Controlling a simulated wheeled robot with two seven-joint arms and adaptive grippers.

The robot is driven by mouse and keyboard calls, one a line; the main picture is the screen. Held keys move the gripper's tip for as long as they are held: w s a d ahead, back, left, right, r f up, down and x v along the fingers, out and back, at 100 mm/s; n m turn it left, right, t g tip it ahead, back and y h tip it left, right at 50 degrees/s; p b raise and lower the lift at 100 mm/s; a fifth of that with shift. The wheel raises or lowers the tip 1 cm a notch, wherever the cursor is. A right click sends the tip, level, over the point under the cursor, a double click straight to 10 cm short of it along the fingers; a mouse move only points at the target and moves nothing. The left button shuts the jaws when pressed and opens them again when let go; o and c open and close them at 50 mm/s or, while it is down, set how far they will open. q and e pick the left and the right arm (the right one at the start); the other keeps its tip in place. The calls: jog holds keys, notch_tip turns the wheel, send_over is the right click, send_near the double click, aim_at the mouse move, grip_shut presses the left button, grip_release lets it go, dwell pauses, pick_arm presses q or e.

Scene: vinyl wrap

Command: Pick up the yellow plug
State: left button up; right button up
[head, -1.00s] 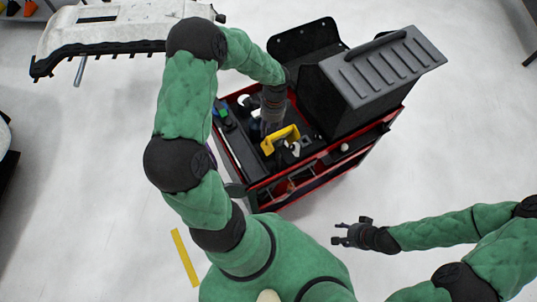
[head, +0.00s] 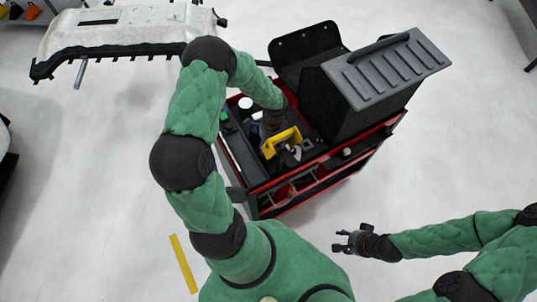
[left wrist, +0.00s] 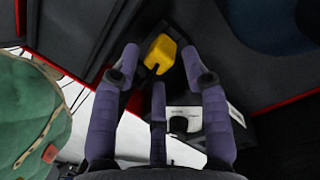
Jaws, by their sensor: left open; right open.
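The yellow plug (head: 282,142) sits in the top tray of the red and black tool cart (head: 262,186). It shows as a yellow block with a dark notch in the left wrist view (left wrist: 160,52). My left gripper (left wrist: 165,58) is open, with its fingertips on either side of the plug in that view. I cannot tell whether they touch it. In the head view the left hand is over the tray, just behind the plug, and its fingers are mostly hidden. My right gripper (head: 341,241) is open and empty above the floor, in front of the cart.
A dark lidded box (head: 375,85) stands on the right part of the cart. A white and grey object (left wrist: 190,120) lies near my left fingers in the wrist view. A white panel (head: 120,35) is at the back left. The floor around my right gripper is clear.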

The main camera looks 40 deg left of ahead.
pick_arm(q)
jog(key=f, duration=0.2)
jog(key=shift+s+f, duration=0.25)
jog(key=shift+f, duration=0.15)
jog(key=c, duration=0.8)
jog(key=shift+o, duration=0.2)
jog(key=shift+r, duration=0.2)
